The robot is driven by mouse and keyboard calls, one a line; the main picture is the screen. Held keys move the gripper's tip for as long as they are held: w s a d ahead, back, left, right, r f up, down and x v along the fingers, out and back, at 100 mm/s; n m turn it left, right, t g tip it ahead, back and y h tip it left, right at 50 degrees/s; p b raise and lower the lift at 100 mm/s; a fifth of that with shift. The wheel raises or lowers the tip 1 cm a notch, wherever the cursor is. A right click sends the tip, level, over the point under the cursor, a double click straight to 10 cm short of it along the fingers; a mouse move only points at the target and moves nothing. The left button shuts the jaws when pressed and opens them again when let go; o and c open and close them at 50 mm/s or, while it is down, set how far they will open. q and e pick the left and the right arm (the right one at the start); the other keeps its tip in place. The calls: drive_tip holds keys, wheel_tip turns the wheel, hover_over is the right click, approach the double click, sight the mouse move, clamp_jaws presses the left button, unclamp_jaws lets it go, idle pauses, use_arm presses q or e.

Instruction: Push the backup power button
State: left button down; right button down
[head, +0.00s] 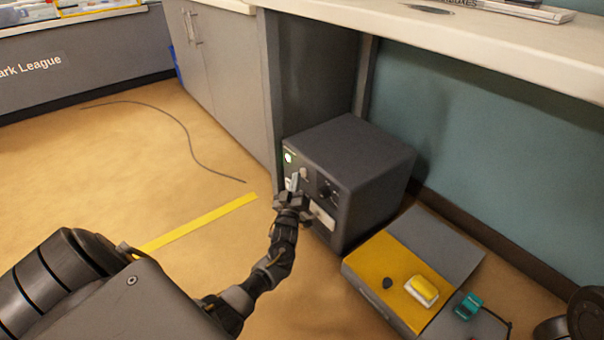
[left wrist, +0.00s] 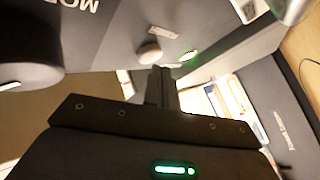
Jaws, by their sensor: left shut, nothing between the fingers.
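The backup power unit (head: 365,160) is a dark grey box on the floor under the counter. Its front panel has a green light (head: 288,157), a pale round knob or button (head: 304,173) and a dark dial (head: 325,190). My left gripper (head: 294,181) is shut and empty, with its fingertips close in front of the panel. The left wrist view shows the shut fingers (left wrist: 162,75) just below a pale round button (left wrist: 149,53), with a green-lit element (left wrist: 188,56) to its right. I cannot tell whether the fingertips touch the panel.
A low grey and yellow case (head: 385,285) sits right of the unit, with a yellow block (head: 422,290) and a teal item (head: 467,306). The counter (head: 470,40) overhangs the unit. A cable (head: 185,130) and yellow tape (head: 200,222) lie on open floor to the left.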

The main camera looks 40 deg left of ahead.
use_arm(q)
drive_tip(key=s+p, duration=0.1)
drive_tip(key=s+a+p, duration=0.1)
drive_tip(key=s, duration=0.1)
drive_tip(key=s+p, duration=0.1)
drive_tip(key=s, duration=0.1)
drive_tip(key=shift+s+a, duration=0.25)
drive_tip(key=shift+a, duration=0.05)
idle(0.4)
